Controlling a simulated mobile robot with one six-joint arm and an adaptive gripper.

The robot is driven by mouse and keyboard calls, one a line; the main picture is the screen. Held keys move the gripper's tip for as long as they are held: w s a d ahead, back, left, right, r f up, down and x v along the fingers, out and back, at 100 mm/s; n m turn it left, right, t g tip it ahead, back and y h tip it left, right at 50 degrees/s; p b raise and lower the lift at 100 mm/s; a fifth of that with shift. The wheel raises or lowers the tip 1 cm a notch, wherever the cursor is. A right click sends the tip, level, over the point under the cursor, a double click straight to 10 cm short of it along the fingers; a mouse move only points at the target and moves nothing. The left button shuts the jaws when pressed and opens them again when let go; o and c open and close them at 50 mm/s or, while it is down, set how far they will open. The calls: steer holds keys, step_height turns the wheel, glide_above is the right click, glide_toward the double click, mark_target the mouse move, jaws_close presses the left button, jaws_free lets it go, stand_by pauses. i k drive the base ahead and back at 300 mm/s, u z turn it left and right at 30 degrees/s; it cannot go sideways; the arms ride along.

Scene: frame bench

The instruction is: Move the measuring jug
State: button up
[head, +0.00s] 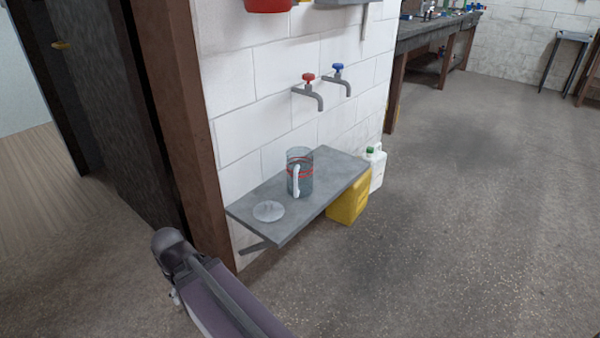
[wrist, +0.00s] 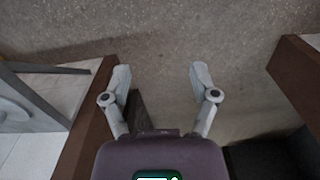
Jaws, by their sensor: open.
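The measuring jug (head: 300,174) is clear with red markings and a white handle. It stands upright on a grey wall shelf (head: 330,172) in the head view. A round, pale disc (head: 268,211) lies on the shelf to its front left. My gripper (wrist: 160,80) is open and empty in the wrist view, with bare floor between its fingers. The jug does not show in the wrist view. In the head view my arm is at the lower left, apart from the shelf, and my gripper's fingers cannot be made out there.
Two taps, red-handled (head: 309,88) and blue-handled (head: 338,80), stick out of the wall above the shelf. A yellow container (head: 348,203) and a white one (head: 376,168) stand under and beside it. A brown post (head: 190,120) rises left of the shelf. The floor (head: 460,220) at right is clear.

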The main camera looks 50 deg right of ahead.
mark_target(297, 175)
steer(key=z, duration=0.5)
steer(key=k, duration=0.25)
steer(key=z, duration=0.8)
